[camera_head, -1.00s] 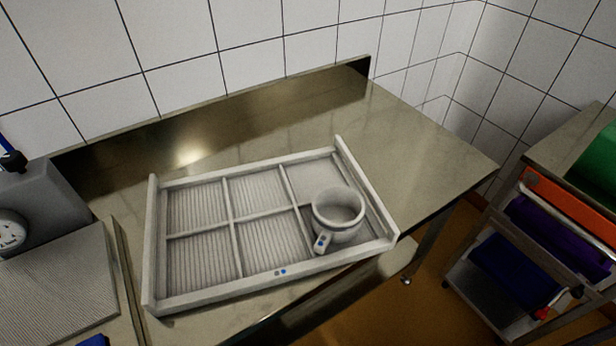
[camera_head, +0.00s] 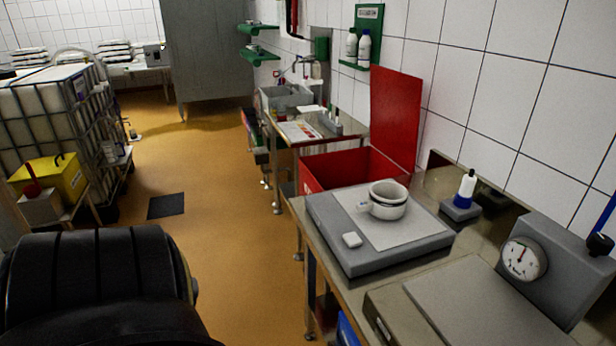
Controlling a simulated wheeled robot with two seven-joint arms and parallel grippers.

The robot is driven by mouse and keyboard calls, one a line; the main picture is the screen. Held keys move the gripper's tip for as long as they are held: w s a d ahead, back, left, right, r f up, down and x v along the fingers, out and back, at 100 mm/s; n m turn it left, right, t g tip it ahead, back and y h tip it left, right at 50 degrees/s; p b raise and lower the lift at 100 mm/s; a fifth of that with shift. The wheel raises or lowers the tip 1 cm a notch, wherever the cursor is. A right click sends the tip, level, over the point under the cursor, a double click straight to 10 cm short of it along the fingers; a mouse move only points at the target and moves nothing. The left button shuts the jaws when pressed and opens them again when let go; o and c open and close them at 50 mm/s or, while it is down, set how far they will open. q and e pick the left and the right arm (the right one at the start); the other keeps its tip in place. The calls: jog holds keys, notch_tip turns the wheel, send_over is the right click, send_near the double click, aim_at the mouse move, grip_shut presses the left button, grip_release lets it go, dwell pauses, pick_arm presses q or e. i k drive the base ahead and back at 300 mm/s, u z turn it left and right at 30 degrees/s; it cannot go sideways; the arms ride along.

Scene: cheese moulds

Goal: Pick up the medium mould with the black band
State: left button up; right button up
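A white round mould (camera_head: 389,193) stands upright on a pale sheet (camera_head: 415,232) on top of a grey flat platform (camera_head: 365,262) on the steel bench. A thin dark line runs around the mould, and a small tag shows at its left side. I cannot tell its size class from this view. Neither of my grippers is in view, and nothing is touching the mould.
A bottle (camera_head: 466,188) and a dial gauge (camera_head: 524,259) are to the right. The orange floor aisle (camera_head: 215,170) is largely clear.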

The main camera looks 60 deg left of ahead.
aim_at(381, 203)
jog(key=u, duration=1.3)
jog(key=k, duration=0.5)
